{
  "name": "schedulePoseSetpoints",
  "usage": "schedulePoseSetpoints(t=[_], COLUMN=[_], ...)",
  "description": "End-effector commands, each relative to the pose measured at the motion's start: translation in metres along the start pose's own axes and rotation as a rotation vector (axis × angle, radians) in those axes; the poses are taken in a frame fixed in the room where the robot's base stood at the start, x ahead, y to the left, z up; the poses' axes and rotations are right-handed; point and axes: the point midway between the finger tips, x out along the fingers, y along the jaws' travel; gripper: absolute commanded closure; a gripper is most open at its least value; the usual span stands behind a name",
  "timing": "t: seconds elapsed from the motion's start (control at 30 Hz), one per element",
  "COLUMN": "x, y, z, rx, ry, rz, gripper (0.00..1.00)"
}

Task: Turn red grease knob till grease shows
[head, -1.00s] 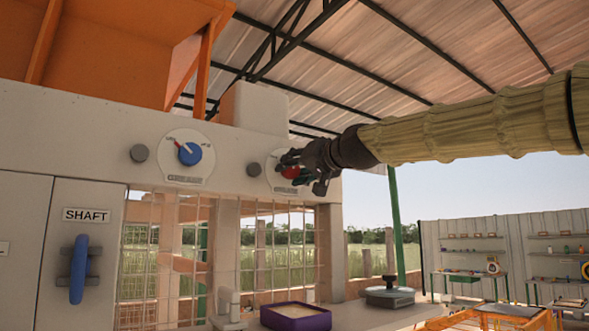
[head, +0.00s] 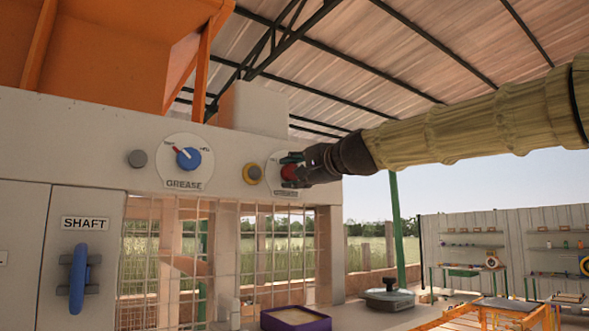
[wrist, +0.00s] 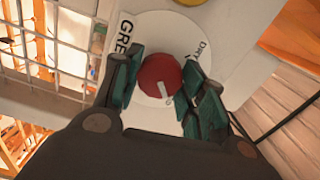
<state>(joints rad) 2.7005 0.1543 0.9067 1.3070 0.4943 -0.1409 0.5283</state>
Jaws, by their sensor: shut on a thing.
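The red knob (head: 289,173) sits on a round white dial on the grey press wall, partly hidden by my gripper (head: 293,170). In the wrist view my gripper (wrist: 163,75) is shut on the red knob (wrist: 159,78), its green-padded fingers on either side. The knob's white pointer lies toward the bottom of the picture. Yellow also shows at the wrist view's top edge (wrist: 192,2).
A blue knob (head: 188,158) on its own GREASE dial is further left, beside a plain grey nub (head: 137,158). A blue handle (head: 78,278) is under the SHAFT sign. A purple tray (head: 296,321) and a grey lidded pot (head: 389,298) stand below.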

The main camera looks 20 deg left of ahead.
Motion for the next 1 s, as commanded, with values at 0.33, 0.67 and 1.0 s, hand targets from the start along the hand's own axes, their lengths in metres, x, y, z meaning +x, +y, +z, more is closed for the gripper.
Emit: schedulePoseSetpoints(t=[0.33,0.67,1.0], x=[-0.0009,-0.0007,-0.0006], y=[-0.0036,-0.0021,-0.0015], z=[-0.0013,-0.0008,-0.0006], rx=[0.195,0.253,0.254], ry=[0.001,0.001,0.001], rz=[-0.003,-0.003,-0.002], gripper=[0.82,0.83,0.83])
